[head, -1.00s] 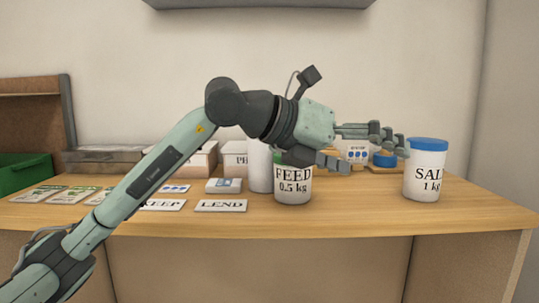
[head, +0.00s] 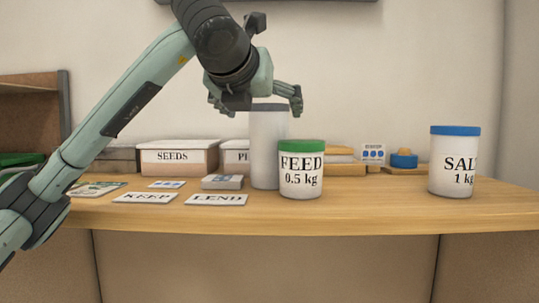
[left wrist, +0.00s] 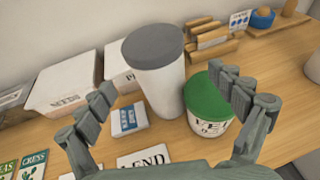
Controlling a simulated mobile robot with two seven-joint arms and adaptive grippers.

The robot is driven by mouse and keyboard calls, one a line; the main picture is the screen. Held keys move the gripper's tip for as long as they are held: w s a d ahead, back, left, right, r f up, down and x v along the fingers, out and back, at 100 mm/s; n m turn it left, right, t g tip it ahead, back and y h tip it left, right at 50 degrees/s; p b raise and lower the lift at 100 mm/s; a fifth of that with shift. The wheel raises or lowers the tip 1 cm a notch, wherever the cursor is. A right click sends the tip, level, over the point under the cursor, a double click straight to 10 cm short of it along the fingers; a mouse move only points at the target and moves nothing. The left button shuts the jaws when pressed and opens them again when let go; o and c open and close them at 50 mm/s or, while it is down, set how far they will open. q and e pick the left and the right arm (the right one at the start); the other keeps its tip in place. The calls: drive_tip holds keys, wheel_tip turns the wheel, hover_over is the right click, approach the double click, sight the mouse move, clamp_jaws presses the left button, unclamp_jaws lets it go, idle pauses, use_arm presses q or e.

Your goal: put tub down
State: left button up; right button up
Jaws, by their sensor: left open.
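A white tub with a green lid (head: 301,170), marked FEED 0.5 kg, stands upright on the wooden table. A white tub with a blue lid (head: 455,162), marked SALT 1 kg, stands upright at the right. A tall white canister with a grey lid (head: 268,150) stands just left of and behind the FEED tub. My left gripper (head: 255,103) is open and empty, above the table near the canister's top. In the left wrist view its fingers (left wrist: 160,108) are spread, with the canister and the FEED tub (left wrist: 207,105) beyond them. My right gripper is not in view.
Cards marked KEEP (head: 147,197) and LEND (head: 217,199) lie at the table's front left. A SEEDS box (head: 178,158) and another box stand behind. A blue round item (head: 404,160) sits on a wooden board. Bare table (head: 380,205) lies between the two tubs.

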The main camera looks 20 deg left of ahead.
sight(269, 125)
use_arm(q)
drive_tip(key=x, duration=0.7)
drive_tip(key=shift+w+a+f, duration=0.2)
drive_tip(key=shift+f, duration=0.05)
drive_tip(key=c, duration=1.9)
drive_tip(key=shift+r, duration=0.3)
drive_tip(key=shift+c, duration=0.4)
drive_tip(key=shift+r, duration=0.1)
